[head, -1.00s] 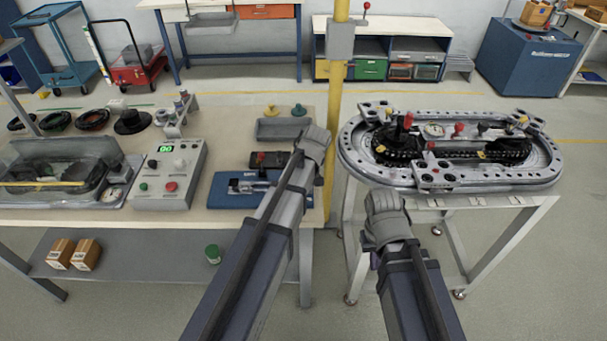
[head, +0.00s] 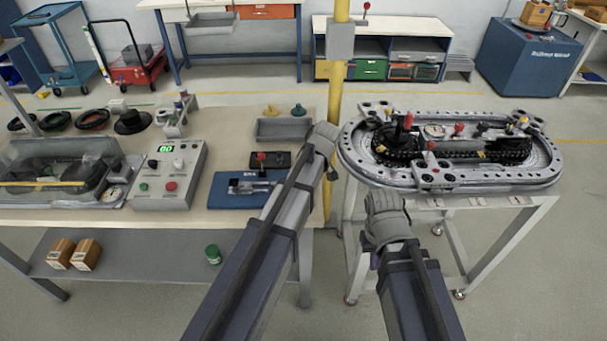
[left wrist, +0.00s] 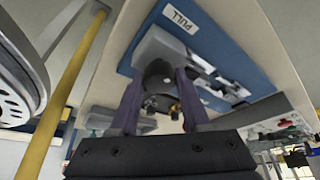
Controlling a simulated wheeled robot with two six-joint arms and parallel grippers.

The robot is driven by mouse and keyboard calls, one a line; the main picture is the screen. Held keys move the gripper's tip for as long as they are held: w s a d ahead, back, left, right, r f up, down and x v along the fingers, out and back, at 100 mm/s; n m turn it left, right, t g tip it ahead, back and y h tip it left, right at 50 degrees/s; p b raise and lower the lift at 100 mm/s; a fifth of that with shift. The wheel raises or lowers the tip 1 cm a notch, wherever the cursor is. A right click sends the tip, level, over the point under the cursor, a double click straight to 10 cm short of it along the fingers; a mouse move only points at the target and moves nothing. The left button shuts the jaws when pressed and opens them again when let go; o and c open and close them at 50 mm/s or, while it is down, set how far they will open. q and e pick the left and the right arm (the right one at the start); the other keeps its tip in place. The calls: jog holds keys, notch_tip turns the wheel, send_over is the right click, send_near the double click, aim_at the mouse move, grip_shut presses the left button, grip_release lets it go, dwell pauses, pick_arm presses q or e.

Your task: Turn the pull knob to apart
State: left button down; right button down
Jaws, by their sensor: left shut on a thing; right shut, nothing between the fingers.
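The pull fixture is a blue base (head: 232,196) with a grey metal mechanism, on the wooden bench. In the left wrist view the blue base (left wrist: 188,27) carries a white PULL label (left wrist: 180,19). A dark round pull knob (left wrist: 158,72) sits between the purple fingers of my left gripper (left wrist: 160,80), which is shut on it. In the head view my left arm covers the right end of the fixture and the knob; the left fingertips are hidden. My right gripper (head: 385,220) is shut and empty, in front of the ring track stand; its fingertips are mostly hidden.
The ring track (head: 450,180) stands on a white frame at the right. A yellow post (head: 336,110) rises close behind my left arm. A control box (head: 172,175) with a green display, a grey tray (head: 283,130) and a red-knobbed lever (head: 261,158) share the bench.

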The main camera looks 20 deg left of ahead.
pick_arm(q)
jog(key=shift+c, duration=1.8)
grip_release()
jog(key=p+v, duration=0.7)
jog(key=shift+r, duration=0.4)
jog(key=shift+d, duration=0.1)
